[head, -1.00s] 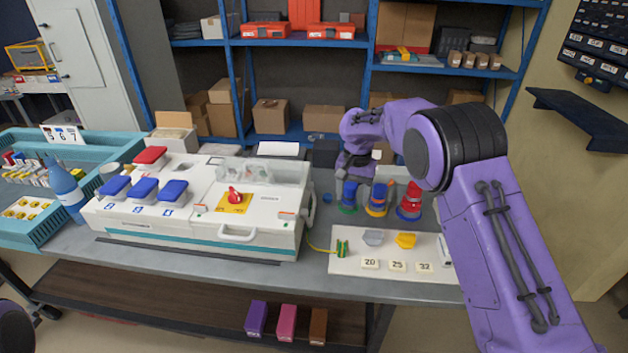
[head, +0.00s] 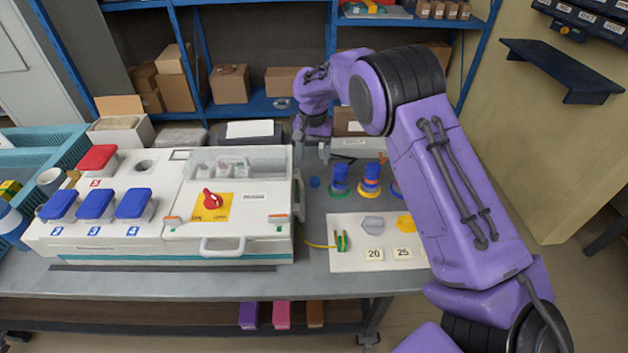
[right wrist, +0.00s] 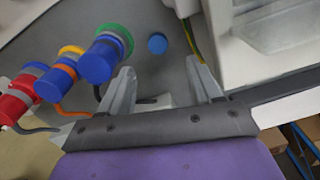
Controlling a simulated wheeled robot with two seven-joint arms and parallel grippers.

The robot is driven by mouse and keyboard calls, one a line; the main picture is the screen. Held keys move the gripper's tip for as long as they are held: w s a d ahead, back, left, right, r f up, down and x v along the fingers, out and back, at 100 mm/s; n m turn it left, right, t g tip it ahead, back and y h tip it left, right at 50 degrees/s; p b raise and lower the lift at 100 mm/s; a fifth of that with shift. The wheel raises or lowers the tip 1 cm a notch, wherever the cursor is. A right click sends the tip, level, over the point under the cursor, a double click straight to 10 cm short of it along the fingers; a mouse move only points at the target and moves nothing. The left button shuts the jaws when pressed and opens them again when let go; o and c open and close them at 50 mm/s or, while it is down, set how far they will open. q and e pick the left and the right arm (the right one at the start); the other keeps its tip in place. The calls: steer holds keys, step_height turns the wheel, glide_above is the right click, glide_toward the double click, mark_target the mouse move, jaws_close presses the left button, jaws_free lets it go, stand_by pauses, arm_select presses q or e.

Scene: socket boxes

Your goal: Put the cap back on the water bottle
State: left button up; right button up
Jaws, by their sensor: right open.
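The blue water bottle (head: 12,224) is at the left edge of the head view, partly cut off, beside the teal crate. A small round blue cap (head: 314,182) lies on the grey table, between the white machine and the row of coloured plugs. The cap also shows in the right wrist view (right wrist: 157,43), ahead of the fingers and apart from them. My right gripper (head: 312,152) is behind the cap in the head view. Its two fingers (right wrist: 163,82) are spread and empty in the right wrist view. My left gripper is not in view.
The white machine (head: 240,244) with blue and red lids stands left of the cap. Coloured plugs (head: 369,182) stand to its right, close to my right gripper's finger in the wrist view. A white board (head: 345,262) with number labels lies in front.

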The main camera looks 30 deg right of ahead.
mark_target(314, 181)
step_height(314, 181, down, 3)
steer(key=shift+s+f, duration=0.1)
steer(key=shift+f, duration=0.15)
step_height(314, 181, down, 4)
steer(key=shift+s+f+p, duration=0.1)
steer(key=shift+s+p, duration=0.05)
steer(key=shift+p, duration=0.85)
steer(key=shift+f, duration=0.55)
steer(key=c, duration=1.1)
